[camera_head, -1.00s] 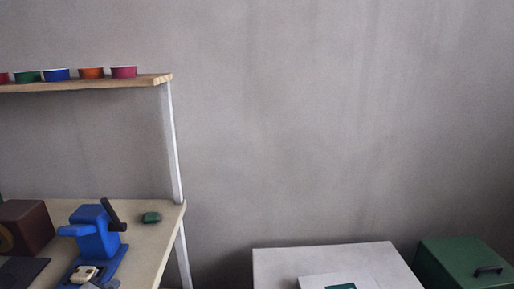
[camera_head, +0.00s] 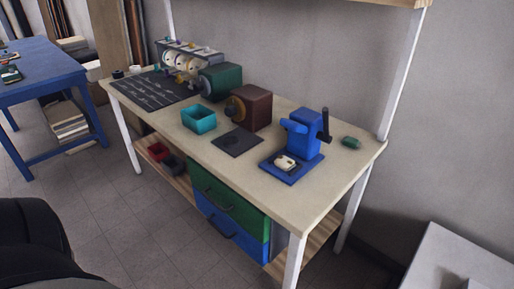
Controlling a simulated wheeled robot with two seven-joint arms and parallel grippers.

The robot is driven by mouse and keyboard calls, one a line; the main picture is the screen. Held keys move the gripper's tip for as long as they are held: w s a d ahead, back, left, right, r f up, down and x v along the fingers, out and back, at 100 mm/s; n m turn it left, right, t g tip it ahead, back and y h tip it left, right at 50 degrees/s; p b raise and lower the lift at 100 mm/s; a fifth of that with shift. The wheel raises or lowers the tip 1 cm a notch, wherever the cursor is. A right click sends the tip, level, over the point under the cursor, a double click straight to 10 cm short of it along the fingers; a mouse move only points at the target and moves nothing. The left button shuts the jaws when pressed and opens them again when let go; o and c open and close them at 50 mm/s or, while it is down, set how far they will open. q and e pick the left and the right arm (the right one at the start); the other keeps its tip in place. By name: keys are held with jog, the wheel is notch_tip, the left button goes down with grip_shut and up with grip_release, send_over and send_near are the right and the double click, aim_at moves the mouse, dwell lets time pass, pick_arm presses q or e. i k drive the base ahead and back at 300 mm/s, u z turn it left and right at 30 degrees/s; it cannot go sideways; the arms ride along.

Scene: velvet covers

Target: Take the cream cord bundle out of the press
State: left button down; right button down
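The blue press (camera_head: 304,134) stands on the right part of the workbench, with a dark lever on its right side and a flat blue base. The cream cord bundle (camera_head: 286,163) lies on the press base, at the front, below the blue head. It looks small and pale, with darker marks at its middle. Neither of my grippers shows in the head view.
The workbench (camera_head: 262,188) also bears a brown machine (camera_head: 249,107), a dark mat (camera_head: 237,141), a teal bin (camera_head: 199,119), and a green cylinder (camera_head: 351,142). A blue table (camera_head: 45,72) stands at left. A white surface (camera_head: 458,262) is at lower right.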

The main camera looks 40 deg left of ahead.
aim_at(285, 163)
jog(key=u, duration=2.55)
jog(key=i, duration=2.1)
jog(key=z, duration=2.85)
